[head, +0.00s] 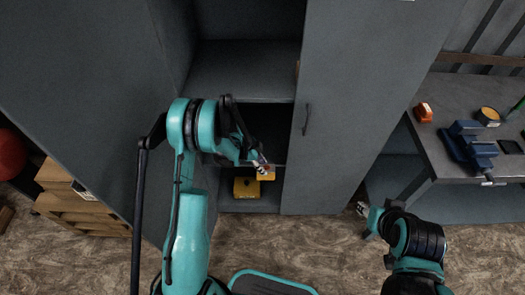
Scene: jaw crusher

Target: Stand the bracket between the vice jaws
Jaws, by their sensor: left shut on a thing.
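The blue vice (470,145) stands on the workbench at the right, far from both grippers; its jaw gap is too small to make out. My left gripper (262,165) is at the front of the open cabinet bay, shut on a small orange-yellow piece (267,175). The gripper partly hides this piece, and I cannot tell its shape or whether it is the bracket. My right gripper (363,209) is low at the right, above the floor before the bench; its fingers are too small to read.
A yellow box (246,188) sits in the bottom of the grey cabinet (245,70), just below my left gripper. The cabinet door (345,110) stands between it and the workbench (440,160). An orange object (423,112) lies left of the vice.

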